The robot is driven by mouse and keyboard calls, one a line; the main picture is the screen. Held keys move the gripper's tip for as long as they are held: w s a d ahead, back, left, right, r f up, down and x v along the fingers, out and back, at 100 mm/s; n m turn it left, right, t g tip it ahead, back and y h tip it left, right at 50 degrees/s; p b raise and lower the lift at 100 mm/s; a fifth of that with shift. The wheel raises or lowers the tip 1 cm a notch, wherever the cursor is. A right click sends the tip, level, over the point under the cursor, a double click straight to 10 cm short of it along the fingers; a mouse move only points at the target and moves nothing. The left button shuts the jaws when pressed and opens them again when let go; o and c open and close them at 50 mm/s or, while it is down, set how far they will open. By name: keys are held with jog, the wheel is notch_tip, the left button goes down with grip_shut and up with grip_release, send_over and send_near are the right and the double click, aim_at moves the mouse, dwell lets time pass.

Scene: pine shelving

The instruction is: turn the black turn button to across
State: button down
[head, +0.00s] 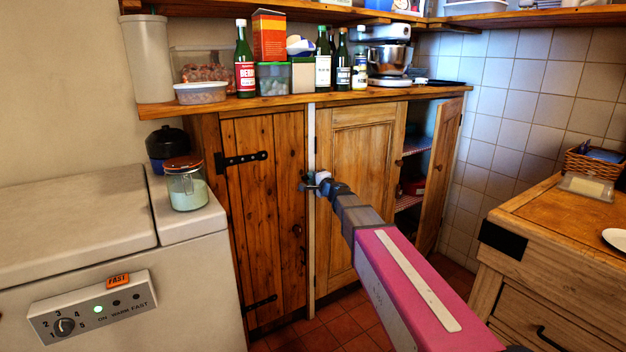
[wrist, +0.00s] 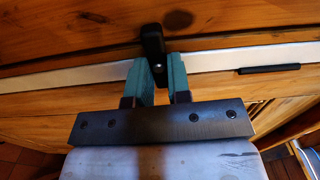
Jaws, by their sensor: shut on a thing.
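The black turn button (wrist: 152,42) is on the pale strip (wrist: 215,60) between two wooden cupboard doors. In the wrist view its long side lies across the strip, slightly tilted, and one end reaches over the door wood. My gripper (wrist: 158,72) is shut on the button, with a teal finger on each side of its near end. The fingers hide part of that end. In the head view my gripper (head: 315,183) is at the pale vertical strip (head: 311,130), and the button is too small and covered to make out clearly.
A slim black bar (wrist: 268,68) lies along the strip to the right in the wrist view. The left plank door (head: 262,200) and middle panel door (head: 350,150) look closed. The right door (head: 440,165) stands open. Bottles and boxes stand on the worktop (head: 290,100) above. A white appliance (head: 80,220) is at left.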

jog(key=shift+m, duration=0.3)
dwell(0.4)
jog(key=c, duration=1.1)
grip_release()
jog(key=shift+o, duration=0.2)
jog(key=v, duration=1.1)
jog(key=shift+f, duration=0.1)
